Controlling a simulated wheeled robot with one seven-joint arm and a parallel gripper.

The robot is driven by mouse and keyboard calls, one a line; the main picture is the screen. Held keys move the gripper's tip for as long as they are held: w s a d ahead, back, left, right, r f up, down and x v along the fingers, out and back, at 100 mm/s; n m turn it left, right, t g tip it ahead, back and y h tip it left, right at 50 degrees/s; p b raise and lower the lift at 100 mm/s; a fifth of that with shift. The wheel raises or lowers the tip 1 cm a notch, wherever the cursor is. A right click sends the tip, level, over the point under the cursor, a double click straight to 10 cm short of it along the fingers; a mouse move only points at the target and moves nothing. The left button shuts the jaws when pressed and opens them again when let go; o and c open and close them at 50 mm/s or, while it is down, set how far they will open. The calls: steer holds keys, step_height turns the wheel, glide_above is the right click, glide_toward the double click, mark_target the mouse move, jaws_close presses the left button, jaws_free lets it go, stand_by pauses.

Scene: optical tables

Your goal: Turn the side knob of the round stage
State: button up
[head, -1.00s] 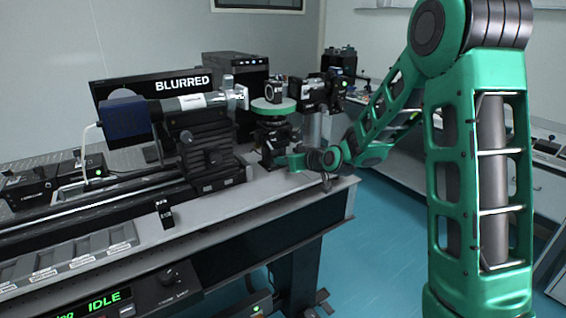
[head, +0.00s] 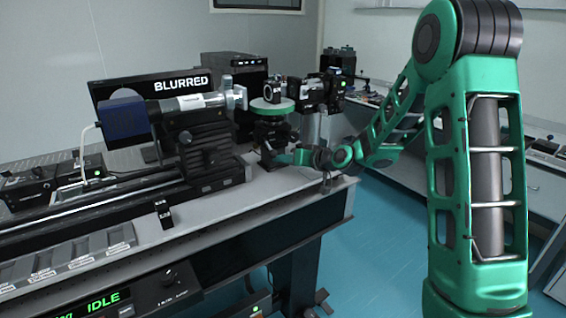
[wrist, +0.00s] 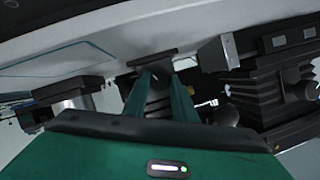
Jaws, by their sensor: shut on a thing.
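The round stage (head: 272,106) has a green rim and stands on a black mount (head: 271,134) near the right end of the table, with a small dark device on top. My gripper (head: 284,158) is low beside the mount, on its right. In the wrist view my two green fingers (wrist: 160,78) reach in toward dark parts and are close together. They are shut on the side knob, which is mostly hidden between and behind the fingers. In the head view the knob is too small and covered to make out.
A blue-ended cylinder (head: 185,104) on a black carriage stands left of the stage. A screen (head: 150,85) behind reads BLURRED. A front panel (head: 105,303) reads IDLE. A small black block (head: 164,214) sits on the table's front. Blue floor is open to the right.

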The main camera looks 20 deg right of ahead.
steer(key=shift+d, duration=0.1)
steer(key=o, duration=1)
steer(key=shift+o, duration=0.2)
steer(key=v, duration=1)
steer(key=shift+s, duration=0.25)
steer(key=shift+d, duration=0.15)
